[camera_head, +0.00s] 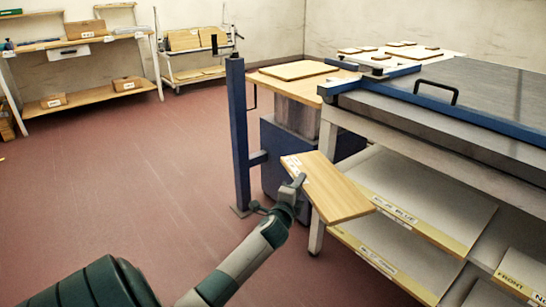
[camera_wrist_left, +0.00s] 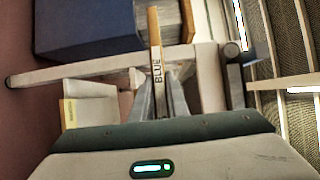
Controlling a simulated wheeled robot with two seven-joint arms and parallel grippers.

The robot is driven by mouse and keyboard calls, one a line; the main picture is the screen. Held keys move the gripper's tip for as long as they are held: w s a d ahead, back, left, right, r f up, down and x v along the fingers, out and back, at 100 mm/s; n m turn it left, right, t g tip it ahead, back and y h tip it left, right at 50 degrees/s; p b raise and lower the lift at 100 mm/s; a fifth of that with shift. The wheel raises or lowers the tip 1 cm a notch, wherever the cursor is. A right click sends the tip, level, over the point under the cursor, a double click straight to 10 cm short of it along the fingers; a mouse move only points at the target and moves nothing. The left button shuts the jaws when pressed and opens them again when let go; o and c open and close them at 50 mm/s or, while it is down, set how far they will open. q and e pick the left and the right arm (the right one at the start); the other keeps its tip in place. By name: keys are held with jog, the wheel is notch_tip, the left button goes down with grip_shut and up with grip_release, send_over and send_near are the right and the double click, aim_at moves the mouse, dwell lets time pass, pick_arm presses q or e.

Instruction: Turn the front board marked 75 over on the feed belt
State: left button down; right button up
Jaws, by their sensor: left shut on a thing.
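My left gripper (camera_head: 296,184) is shut on a light wooden board (camera_head: 330,192), gripping it near its left end. The board is held in the air, tilted, in front of the blue and grey machine. A white label shows at its upper left end, too small to read. In the left wrist view the board (camera_wrist_left: 155,40) is seen edge-on between the fingers (camera_wrist_left: 162,98), and its edge reads BLUE. I cannot read a 75 on it. Another flat board (camera_head: 300,70) lies on a wooden-topped table (camera_head: 268,83) behind. I cannot tell which surface is the feed belt. My right gripper is out of view.
A machine with a dark top (camera_head: 485,85), blue rail and black handle (camera_head: 437,90) stands at right. Labelled shelves (camera_head: 400,262) sit below it, close to the held board. A blue post (camera_head: 238,135) stands behind my gripper. Open red floor (camera_head: 120,170) lies left.

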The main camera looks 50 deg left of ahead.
aim_at(345, 219)
pick_arm(q)
jog(key=d, duration=0.3)
jog(key=d+m+h, duration=0.1)
jog(key=d, duration=0.1)
jog(key=s+d+h, duration=0.1)
jog(key=d, duration=0.2)
jog(key=shift+d+f+t, duration=0.35)
jog(key=shift+t, duration=0.05)
jog(key=s+d, duration=0.1)
jog(key=d, duration=0.2)
jog(key=s+d+m+h, duration=0.1)
jog(key=d, duration=0.3)
jog(key=s+d+r+m+h, duration=0.1)
jog(key=d, duration=0.3)
jog(key=shift+s+d+r+t, duration=0.1)
jog(key=shift+d+t, duration=0.15)
jog(key=shift+t, duration=0.05)
jog(key=s+d+r+m+h, duration=0.1)
jog(key=s+d+r, duration=0.2)
jog(key=d, duration=0.4)
jog(key=s+d+r+m+h, duration=0.1)
jog(key=s+d+r+h, duration=0.1)
jog(key=s+d, duration=0.3)
jog(key=shift+d+r+h, duration=0.3)
jog(key=shift+d+r, duration=0.3)
jog(key=shift+d, duration=0.55)
